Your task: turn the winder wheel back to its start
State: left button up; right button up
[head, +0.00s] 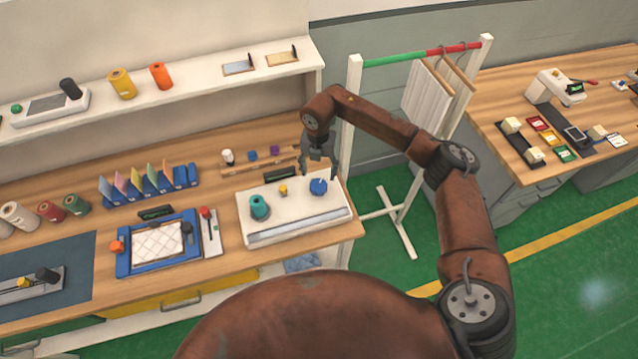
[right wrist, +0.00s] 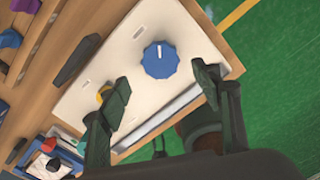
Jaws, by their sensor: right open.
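The winder (head: 290,216) is a white box with a grey strip along its front, at the right end of the wooden bench. Its wheel is a blue scalloped knob (head: 318,187) with a white mark, on the right of the top face. In the right wrist view the blue knob (right wrist: 160,60) sits beyond and between the fingertips. A teal spool (head: 259,207) and a small yellow piece (head: 283,190) stand left of it. My right gripper (head: 319,172) is open and empty above the knob, apart from it as far as I can tell. My left gripper is not in view.
A dark display block (head: 280,174) stands behind the winder. A blue frame (head: 158,243) with white quilted fabric lies to its left. A garment rack (head: 354,120) stands close to the bench's right end. Green floor lies beyond the bench edge.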

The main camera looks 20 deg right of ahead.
aim_at(318, 185)
notch_tip(318, 185, down, 8)
jog(key=shift+r+p, duration=0.2)
jog(key=shift+p, duration=0.35)
jog(key=shift+c, duration=0.4)
jog(key=c, duration=1.1)
